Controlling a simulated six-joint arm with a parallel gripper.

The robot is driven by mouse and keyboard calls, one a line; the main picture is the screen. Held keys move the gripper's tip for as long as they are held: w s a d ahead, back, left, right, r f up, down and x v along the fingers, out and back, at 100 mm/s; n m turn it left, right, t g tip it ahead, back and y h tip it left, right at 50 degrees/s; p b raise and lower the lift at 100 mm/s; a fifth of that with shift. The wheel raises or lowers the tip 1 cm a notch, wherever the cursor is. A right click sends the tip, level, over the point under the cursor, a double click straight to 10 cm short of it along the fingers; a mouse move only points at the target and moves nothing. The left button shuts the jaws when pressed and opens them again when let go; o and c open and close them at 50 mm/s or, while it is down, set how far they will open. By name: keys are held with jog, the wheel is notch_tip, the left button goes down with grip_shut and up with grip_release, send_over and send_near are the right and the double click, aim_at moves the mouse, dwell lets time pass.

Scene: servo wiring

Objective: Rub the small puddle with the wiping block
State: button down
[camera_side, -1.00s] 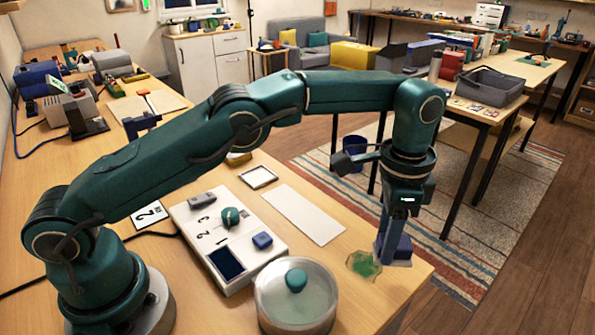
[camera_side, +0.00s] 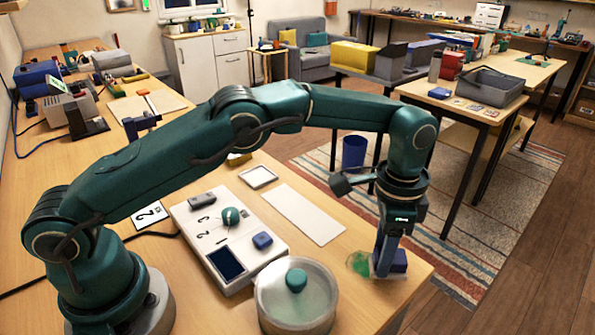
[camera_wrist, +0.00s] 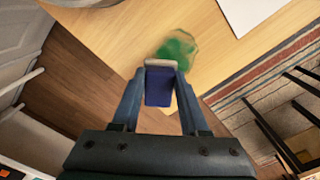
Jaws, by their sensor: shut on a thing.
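My gripper (camera_side: 387,256) is shut on the blue wiping block (camera_side: 399,262), which has a pale strip along its bottom. In the wrist view the block (camera_wrist: 158,88) sits between the two fingers of my gripper (camera_wrist: 158,95). The block is low at the table's right end; I cannot tell for certain whether it touches the table. The small green puddle (camera_side: 358,263) lies on the wood just left of the block in the side view. In the wrist view the puddle (camera_wrist: 178,48) lies just beyond the block's pale edge, and the block may cover part of it.
A round lidded container (camera_side: 296,305) stands left of the puddle at the table's front. A white panel with knobs (camera_side: 190,220) and a blank white sheet (camera_side: 303,215) lie farther left. The table's right edge is close to the block.

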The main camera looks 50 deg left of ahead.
aim_at(362, 265)
jog(key=shift+f, duration=1)
jog(key=shift+a, duration=0.1)
jog(key=shift+a, duration=3.7)
jog(key=shift+d, duration=0.15)
jog(key=shift+d+f, duration=0.15)
jog(key=shift+d, duration=1.9)
jog(key=shift+s+d, duration=0.1)
jog(key=shift+d, duration=1.5)
jog(key=shift+s+r, duration=0.15)
jog(key=shift+r, duration=0.05)
